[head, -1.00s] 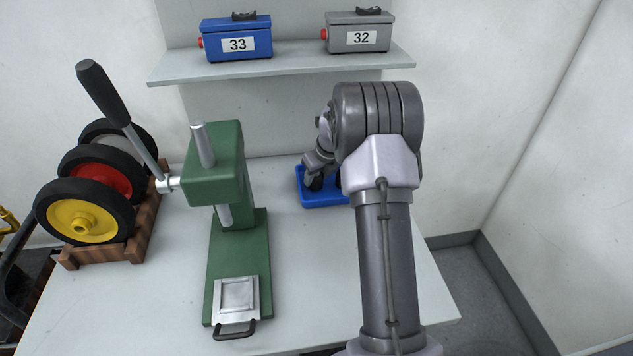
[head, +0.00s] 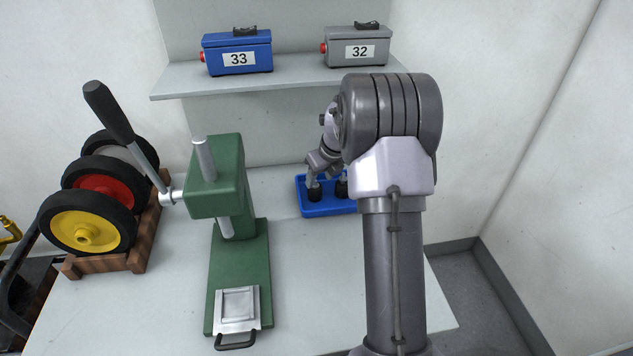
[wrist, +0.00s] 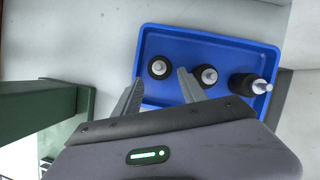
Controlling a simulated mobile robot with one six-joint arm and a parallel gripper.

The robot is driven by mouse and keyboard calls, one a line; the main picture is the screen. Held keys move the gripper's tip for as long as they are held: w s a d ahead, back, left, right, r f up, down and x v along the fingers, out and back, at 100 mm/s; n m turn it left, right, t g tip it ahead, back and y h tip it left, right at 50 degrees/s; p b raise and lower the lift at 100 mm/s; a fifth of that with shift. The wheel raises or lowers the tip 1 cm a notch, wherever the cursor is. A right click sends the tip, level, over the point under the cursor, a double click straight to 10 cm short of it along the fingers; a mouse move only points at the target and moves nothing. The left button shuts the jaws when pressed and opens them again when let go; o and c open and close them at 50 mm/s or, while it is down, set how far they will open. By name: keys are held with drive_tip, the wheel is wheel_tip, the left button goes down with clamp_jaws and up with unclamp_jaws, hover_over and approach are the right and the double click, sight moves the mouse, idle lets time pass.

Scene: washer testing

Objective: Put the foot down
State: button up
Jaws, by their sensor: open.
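A blue tray (wrist: 215,43) lies on the table and holds three black rubber feet with pale metal studs. In the wrist view, the left foot (wrist: 158,67) stands upright just beyond and between my fingertips. The middle foot (wrist: 206,75) is just right of my right finger, and the right foot (wrist: 253,85) is near the tray's right end. My gripper (wrist: 160,75) is open and empty above the tray. In the head view, the tray (head: 325,209) is partly hidden by my arm, and two feet show in it.
A green press (head: 220,190) with a lever and a metal plate (head: 238,308) stands left of the tray. Wheels (head: 95,200) sit in a wooden rack at far left. A shelf (head: 290,80) above carries a blue box (head: 237,52) and a grey box (head: 357,46).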

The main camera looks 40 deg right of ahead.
drive_tip(key=p+v, duration=0.1)
drive_tip(key=v, duration=0.4)
drive_tip(key=shift+s+r, duration=0.1)
drive_tip(key=shift+r, duration=0.2)
drive_tip(key=s+a+r+n+t, duration=0.1)
drive_tip(key=s+a+r+n, duration=0.4)
drive_tip(key=a+r+n, duration=0.5)
drive_tip(key=s+a+r+n+t, duration=0.1)
drive_tip(key=s+a+r+n, duration=0.6)
drive_tip(key=a, duration=0.6)
drive_tip(key=s+a+f+n+y, duration=0.1)
drive_tip(key=s+a+n, duration=0.3)
drive_tip(key=s+n, duration=0.3)
drive_tip(key=s+a+f+n+y, duration=0.1)
drive_tip(key=s+a+n, duration=0.3)
drive_tip(key=s+n, duration=0.4)
drive_tip(key=shift+s+a+f+g, duration=0.4)
drive_tip(key=shift+s+f, duration=0.2)
drive_tip(key=shift+f, duration=0.05)
